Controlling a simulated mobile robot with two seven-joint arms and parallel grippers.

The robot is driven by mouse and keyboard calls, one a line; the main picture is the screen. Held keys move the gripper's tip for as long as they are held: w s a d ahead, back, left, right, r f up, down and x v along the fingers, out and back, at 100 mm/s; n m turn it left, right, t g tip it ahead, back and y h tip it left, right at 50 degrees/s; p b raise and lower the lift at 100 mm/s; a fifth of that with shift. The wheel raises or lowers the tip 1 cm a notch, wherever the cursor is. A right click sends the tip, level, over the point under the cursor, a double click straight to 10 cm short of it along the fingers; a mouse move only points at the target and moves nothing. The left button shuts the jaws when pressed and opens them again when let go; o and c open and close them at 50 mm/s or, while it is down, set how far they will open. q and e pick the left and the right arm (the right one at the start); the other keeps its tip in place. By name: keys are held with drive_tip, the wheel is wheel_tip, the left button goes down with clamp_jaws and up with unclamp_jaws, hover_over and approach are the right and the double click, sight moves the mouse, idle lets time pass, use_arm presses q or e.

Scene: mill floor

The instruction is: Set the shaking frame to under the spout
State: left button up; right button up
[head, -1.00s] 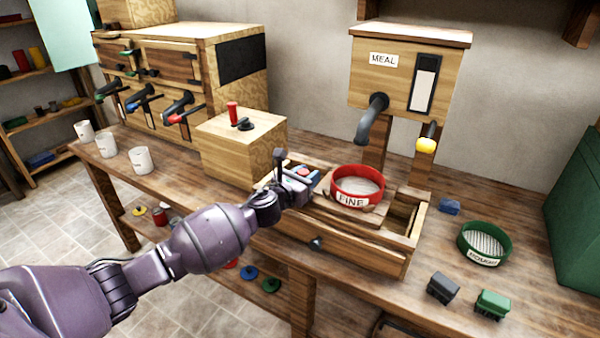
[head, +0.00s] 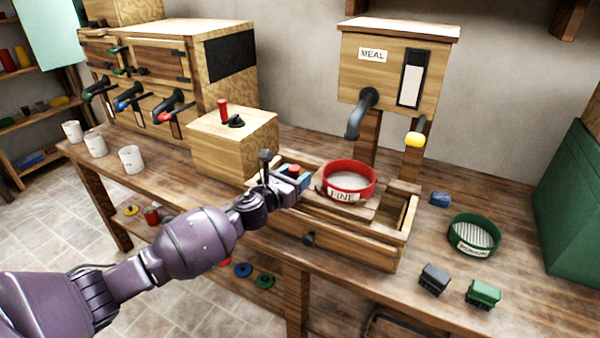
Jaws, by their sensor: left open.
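The shaking frame (head: 358,210) is a wooden slide in a long wooden box (head: 345,252) on the bench. The red sieve marked FINE (head: 347,196) sits on it, with pale mesh showing. The grey spout (head: 354,122) of the MEAL hopper (head: 378,75) hangs above and behind the sieve; I cannot tell exactly how they line up in depth. A blue piece with a red top (head: 303,183) is at the frame's left end. My left gripper (head: 287,182) is open beside this piece; contact is unclear. My right gripper is not in view.
A wooden box with a red lever (head: 224,110) stands left of the frame. A green sieve (head: 474,233) and small blue, black and green blocks lie at right. White cups (head: 132,158) line the left bench edge. The box's right end shows an open gap.

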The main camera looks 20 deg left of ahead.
use_arm(q)
drive_tip(key=v, duration=0.8)
drive_tip(key=shift+s, duration=0.3)
drive_tip(key=s+f+m+g+y, duration=0.1)
drive_tip(key=s+f+m+g, duration=0.1)
drive_tip(key=s+f+m, duration=0.5)
drive_tip(key=s+d+f+m+g+y, duration=0.1)
drive_tip(key=s+f+m+g+y, duration=0.1)
drive_tip(key=s+f+m, duration=0.5)
drive_tip(key=s+d+f+m+g+y, duration=0.1)
drive_tip(key=s+f+m, duration=0.6)
drive_tip(key=s+m, duration=0.8)
drive_tip(key=m+g, duration=0.1)
drive_tip(key=m, duration=0.4)
drive_tip(key=shift+s+f+y, duration=0.2)
drive_tip(key=shift+s+y, duration=0.05)
drive_tip(key=shift+y, duration=0.05)
